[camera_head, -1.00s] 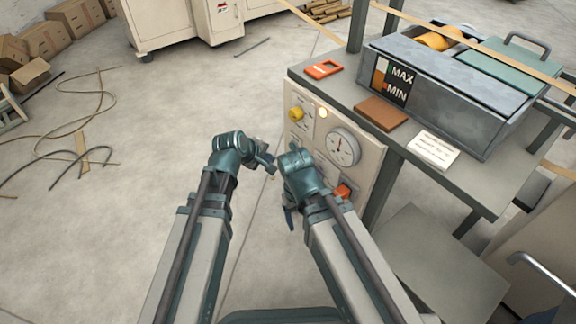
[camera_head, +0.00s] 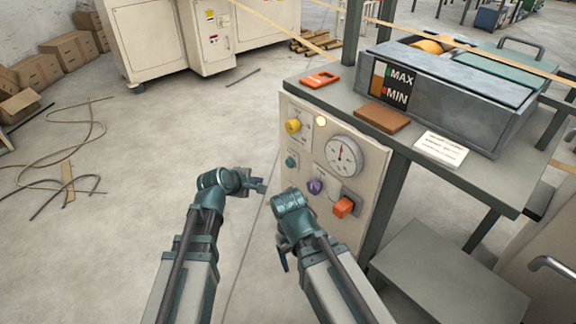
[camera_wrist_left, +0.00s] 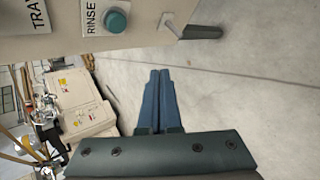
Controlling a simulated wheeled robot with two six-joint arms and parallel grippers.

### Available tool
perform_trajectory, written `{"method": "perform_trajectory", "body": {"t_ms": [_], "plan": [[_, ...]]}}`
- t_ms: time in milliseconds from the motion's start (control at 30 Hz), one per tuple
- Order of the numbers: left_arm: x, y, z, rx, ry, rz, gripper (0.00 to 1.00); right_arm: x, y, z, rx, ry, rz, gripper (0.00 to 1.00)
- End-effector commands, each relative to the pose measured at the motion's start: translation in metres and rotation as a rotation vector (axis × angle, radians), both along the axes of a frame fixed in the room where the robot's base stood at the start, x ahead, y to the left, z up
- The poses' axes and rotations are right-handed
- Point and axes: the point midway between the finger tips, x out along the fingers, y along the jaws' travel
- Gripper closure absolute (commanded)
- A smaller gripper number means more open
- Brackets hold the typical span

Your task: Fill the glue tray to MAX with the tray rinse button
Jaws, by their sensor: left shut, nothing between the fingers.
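The teal rinse button (camera_head: 291,161) is on the left side of the cream control panel (camera_head: 350,215). In the left wrist view the button (camera_wrist_left: 117,20) is at the top, beside a RINSE label (camera_wrist_left: 91,18). My left gripper (camera_head: 262,187) is shut and empty, in front of the panel, below and left of the button and apart from it. Its blue fingers (camera_wrist_left: 160,75) are together in the wrist view. The grey glue tray (camera_head: 450,105) stands on the table with a MAX/MIN level sign (camera_head: 393,83). My right arm's wrist is before the panel's lower left; its jaws are unclear.
The panel also has a yellow knob (camera_head: 293,126), a lit lamp (camera_head: 321,121), a dial gauge (camera_head: 344,156), a purple button (camera_head: 315,187) and an orange switch (camera_head: 344,207). A brown block (camera_head: 382,117) and a card (camera_head: 441,149) lie on the table.

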Motion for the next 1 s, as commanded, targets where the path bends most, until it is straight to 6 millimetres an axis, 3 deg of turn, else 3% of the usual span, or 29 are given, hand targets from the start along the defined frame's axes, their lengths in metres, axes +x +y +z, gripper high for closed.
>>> {"method": "perform_trajectory", "body": {"t_ms": [600, 1000], "plan": [[0.042, -0.057, 0.0, 0.001, 0.0, -0.002, 1.0, 0.0, 0.0, 0.0, 0.0, 0.0, 0.0, 0.23], [0.051, -0.071, 0.0, 0.001, 0.0, -0.001, 1.0, 0.0, 0.0, 0.0, 0.0, 0.0, 0.0, 0.23]]}}
